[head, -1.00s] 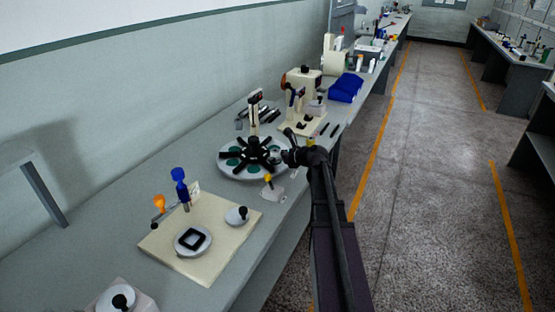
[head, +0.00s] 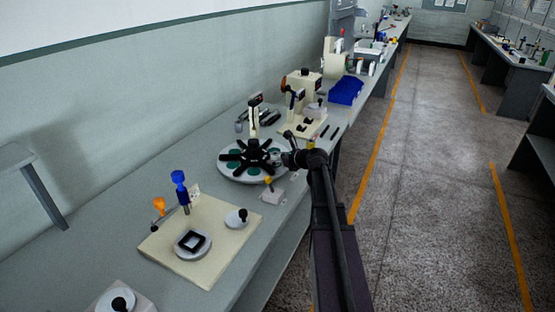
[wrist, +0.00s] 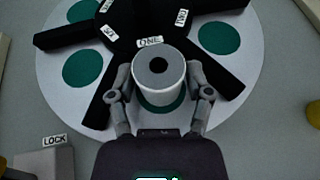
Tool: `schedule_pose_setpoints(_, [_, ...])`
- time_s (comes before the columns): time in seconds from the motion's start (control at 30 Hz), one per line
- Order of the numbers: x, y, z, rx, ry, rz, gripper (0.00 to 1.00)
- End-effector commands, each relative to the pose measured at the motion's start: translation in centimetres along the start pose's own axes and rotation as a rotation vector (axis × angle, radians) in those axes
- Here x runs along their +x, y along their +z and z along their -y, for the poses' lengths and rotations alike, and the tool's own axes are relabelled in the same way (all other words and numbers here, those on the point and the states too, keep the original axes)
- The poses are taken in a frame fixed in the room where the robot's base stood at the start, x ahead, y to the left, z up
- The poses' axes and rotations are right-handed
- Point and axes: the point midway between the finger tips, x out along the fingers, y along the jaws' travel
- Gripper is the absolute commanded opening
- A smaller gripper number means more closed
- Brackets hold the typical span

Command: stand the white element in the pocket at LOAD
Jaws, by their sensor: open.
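The white element (wrist: 158,72), a short cylinder with a dark round centre in its top, appears upright between my fingers in the wrist view. In the head view my gripper (head: 287,159) is at the right edge of the plate (head: 232,173), and the element is hard to make out. No LOAD label is readable.
A black star-shaped spider (head: 252,157) spreads arms between the pockets. A block marked LOCK (wrist: 45,165) with a yellow knob (head: 268,180) stands close in front of the plate. A cream board (head: 215,265) lies nearer, and a cream press (head: 303,88) stands behind.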

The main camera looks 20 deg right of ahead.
Motion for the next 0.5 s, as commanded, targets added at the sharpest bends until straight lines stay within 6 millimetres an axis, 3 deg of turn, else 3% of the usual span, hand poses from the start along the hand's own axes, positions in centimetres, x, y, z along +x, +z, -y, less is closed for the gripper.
schedule_pose_setpoints(0.27, [-2.9,0.3,-0.1,0.001,-0.001,0.000,0.65])
schedule_pose_setpoints(0.5, [-6.9,0.4,-0.1,0.001,-0.002,0.001,0.65])
